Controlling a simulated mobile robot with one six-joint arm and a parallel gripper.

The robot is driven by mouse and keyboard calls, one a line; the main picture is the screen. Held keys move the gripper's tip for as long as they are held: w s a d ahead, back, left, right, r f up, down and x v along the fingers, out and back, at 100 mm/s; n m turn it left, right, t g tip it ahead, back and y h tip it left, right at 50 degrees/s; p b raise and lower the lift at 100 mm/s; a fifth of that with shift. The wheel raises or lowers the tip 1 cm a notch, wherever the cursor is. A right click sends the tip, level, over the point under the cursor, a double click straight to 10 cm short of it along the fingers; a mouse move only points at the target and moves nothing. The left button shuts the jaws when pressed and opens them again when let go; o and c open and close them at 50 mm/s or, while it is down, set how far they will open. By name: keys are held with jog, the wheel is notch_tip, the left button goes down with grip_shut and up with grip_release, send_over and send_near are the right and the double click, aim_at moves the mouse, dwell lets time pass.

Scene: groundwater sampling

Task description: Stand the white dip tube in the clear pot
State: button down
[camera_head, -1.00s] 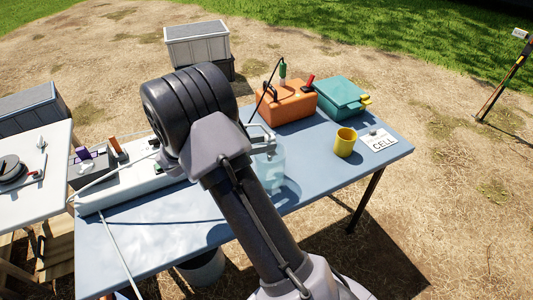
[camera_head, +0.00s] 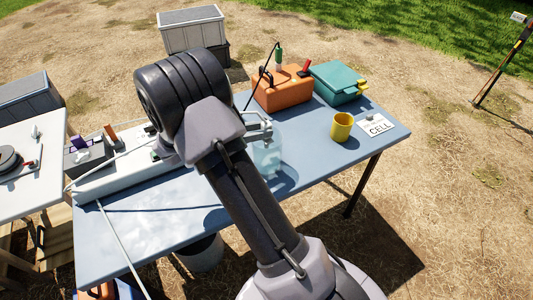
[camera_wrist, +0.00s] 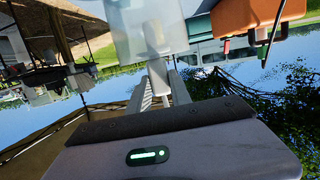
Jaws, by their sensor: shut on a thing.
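The clear pot (camera_head: 266,157) is translucent and upright over the middle of the blue table, partly behind my arm. My gripper (camera_head: 257,130) is at its upper part. In the wrist view, which is upside down, my gripper (camera_wrist: 157,72) is shut on a pale piece at the side of the clear pot (camera_wrist: 128,35). I cannot tell whether the pot rests on the table. A long thin white rod, which looks like the dip tube (camera_head: 120,243), lies across the table's left part, its near end past the front edge. It is apart from my gripper.
An orange case (camera_head: 283,92), a teal box (camera_head: 337,82), a yellow mug (camera_head: 341,127) and a CELL card (camera_head: 376,126) are at the right. A long white tray (camera_head: 105,180) with a thin white hose is at the back left. A grey bucket (camera_head: 203,254) is below the table.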

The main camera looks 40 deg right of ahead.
jog(key=shift+f, duration=0.65)
jog(key=c, duration=1.1)
grip_release()
jog(key=p+v, duration=0.5)
jog(key=v, duration=1.2)
jog(key=shift+w+a+p, duration=0.15)
jog(key=shift+a+p, duration=0.1)
jog(key=shift+p, duration=0.05)
